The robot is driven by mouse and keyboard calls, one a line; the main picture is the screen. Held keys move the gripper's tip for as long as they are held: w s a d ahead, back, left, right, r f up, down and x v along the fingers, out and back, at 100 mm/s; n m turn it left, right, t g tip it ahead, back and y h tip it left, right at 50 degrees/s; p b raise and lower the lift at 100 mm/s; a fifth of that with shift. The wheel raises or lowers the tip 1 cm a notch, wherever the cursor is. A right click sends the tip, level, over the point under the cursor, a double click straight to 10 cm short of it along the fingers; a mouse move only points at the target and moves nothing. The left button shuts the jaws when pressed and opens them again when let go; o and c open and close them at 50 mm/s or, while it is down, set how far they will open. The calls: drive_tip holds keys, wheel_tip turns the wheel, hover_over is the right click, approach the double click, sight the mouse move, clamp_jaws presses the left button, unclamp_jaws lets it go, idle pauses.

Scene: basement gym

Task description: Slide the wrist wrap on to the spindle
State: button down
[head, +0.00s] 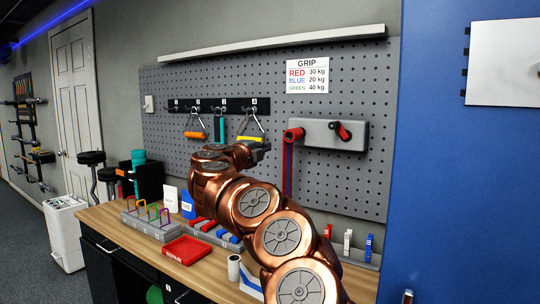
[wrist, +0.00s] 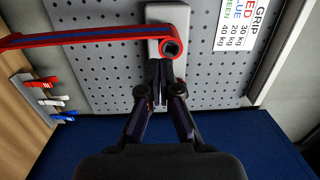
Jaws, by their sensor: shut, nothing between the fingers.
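The wrist wrap (head: 288,166) is a red and blue strap hanging down from the left end of a grey wall unit (head: 322,141). In the wrist view the wrap (wrist: 90,36) runs off to the left, and its red end loop surrounds the dark round spindle (wrist: 170,47). How far along the spindle the loop sits cannot be told. My gripper (wrist: 159,68) is shut and empty, its fingertips just beside the loop. In the head view my gripper (head: 262,146) is dark, left of the spindle; its fingertips are hard to make out.
Handles hang from a black hook rail (head: 220,105) on the pegboard. A GRIP sign (head: 307,74) is above the wall unit. Below, the wooden bench holds a red tray (head: 188,250), a rack with coloured loops (head: 150,225) and coloured clips (head: 368,247).

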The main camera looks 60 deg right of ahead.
drive_tip(key=s+d+f+g+p, duration=0.1)
drive_tip(key=d+p, duration=0.1)
drive_tip(key=d, duration=0.5)
drive_tip(key=shift+s+f+m, duration=0.15)
drive_tip(key=shift+m, duration=0.25)
drive_tip(key=shift+d+p, duration=1.45)
drive_tip(key=shift+d, duration=0.6)
drive_tip(key=a+b, duration=0.3)
drive_tip(key=a, duration=0.4)
idle(0.7)
idle(0.4)
